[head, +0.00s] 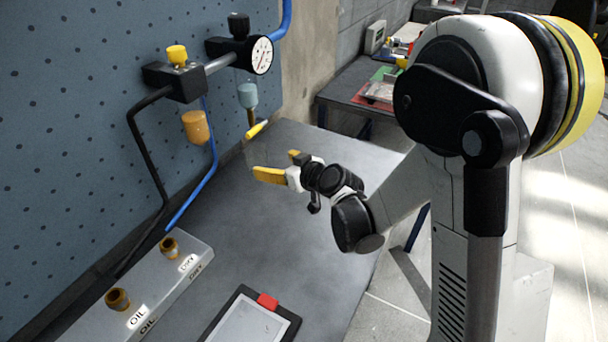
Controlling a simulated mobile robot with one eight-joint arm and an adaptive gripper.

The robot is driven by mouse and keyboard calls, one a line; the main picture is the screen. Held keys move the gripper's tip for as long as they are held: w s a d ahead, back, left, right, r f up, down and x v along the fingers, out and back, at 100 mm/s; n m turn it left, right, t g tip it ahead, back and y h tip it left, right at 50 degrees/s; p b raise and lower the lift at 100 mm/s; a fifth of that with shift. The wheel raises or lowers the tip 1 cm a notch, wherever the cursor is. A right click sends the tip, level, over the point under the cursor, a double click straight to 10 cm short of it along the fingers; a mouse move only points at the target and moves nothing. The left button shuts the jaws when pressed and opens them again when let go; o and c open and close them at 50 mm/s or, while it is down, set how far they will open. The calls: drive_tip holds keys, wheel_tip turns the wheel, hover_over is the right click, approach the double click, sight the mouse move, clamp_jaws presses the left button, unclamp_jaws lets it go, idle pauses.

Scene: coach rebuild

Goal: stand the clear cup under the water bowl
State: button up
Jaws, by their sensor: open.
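The water bowl, a pale blue cup-shaped bowl (247,95), hangs under the gauge unit on the blue perforated panel. A short brownish stem comes down below it, and a yellow piece (257,130) sits just under that stem. My gripper (272,163), with yellow fingers, is open over the grey bench, below and slightly right of the water bowl. Its fingers point left towards the panel. I cannot clearly make out the clear cup; a see-through shape at or beside the fingers is too faint to be sure of.
An amber bowl (195,127) hangs left of the water bowl, with black and blue pipes beside it. A grey block (150,290) with two brass fittings, one labelled OIL, stands along the panel. A framed tablet or clipboard (250,322) lies at the front. The grey bench (260,235) between is clear.

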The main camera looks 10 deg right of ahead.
drive_tip(key=s+d+r+m+g+h, duration=0.1)
drive_tip(key=s+d+r, duration=0.25)
drive_tip(key=s, duration=0.25)
drive_tip(key=s+d+r+m+g+h, duration=0.1)
drive_tip(key=s+d+r+h, duration=0.1)
drive_tip(key=s+d+r, duration=0.3)
drive_tip(key=s+d+m+g+h, duration=0.1)
drive_tip(key=s+d+m+h, duration=0.1)
drive_tip(key=s, duration=0.7)
drive_tip(key=s+d+f+m+g+h, duration=0.1)
drive_tip(key=s+d+m+h, duration=0.1)
drive_tip(key=s+d, duration=0.3)
drive_tip(key=s, duration=0.4)
drive_tip(key=shift+s+d+g, duration=0.25)
drive_tip(key=shift+d+g, duration=0.05)
